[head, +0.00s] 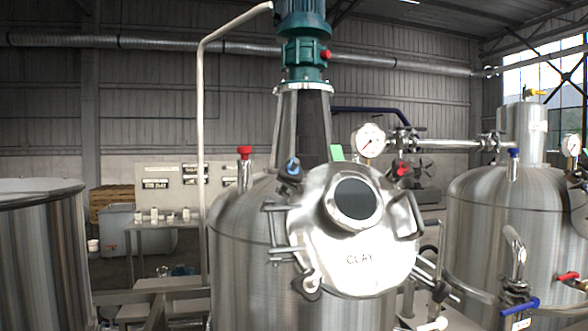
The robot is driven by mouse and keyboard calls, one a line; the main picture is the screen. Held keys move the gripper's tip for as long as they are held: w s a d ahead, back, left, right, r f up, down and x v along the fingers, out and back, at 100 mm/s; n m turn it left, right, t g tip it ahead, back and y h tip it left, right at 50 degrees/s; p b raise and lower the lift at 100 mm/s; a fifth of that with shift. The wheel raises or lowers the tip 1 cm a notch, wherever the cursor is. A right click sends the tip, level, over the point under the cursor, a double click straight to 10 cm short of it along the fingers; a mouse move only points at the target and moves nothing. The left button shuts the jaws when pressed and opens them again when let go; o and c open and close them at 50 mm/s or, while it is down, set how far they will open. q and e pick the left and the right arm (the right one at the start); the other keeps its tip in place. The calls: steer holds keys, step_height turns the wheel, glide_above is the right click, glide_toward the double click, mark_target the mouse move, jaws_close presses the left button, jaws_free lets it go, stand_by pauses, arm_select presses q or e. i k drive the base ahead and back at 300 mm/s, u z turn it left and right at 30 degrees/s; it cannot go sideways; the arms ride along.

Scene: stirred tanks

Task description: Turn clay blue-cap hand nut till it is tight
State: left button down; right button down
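The clay tank (240,250) is a steel vessel in the middle of the head view. Its round lid (385,255) is marked CLAY, faces me and has a dark sight glass (354,199). The blue-cap hand nut (291,167) is at the lid's upper left edge. A red-cap hand nut (402,169) is at the upper right and a pale-cap one (310,284) at the lower left. I cannot tell how tight the blue-cap nut is. Neither of my grippers is in view.
A green motor (303,50) stands above the tank. A gauge (370,140) and pipe sit to the right, before a second steel tank (470,215). An open vessel (40,260) is at left. A thin pipe (201,150) rises left of the clay tank.

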mark_target(285, 174)
steer(key=u, duration=2.7)
steer(key=k, duration=2.05)
steer(key=z, duration=2.25)
steer(key=i, duration=0.5)
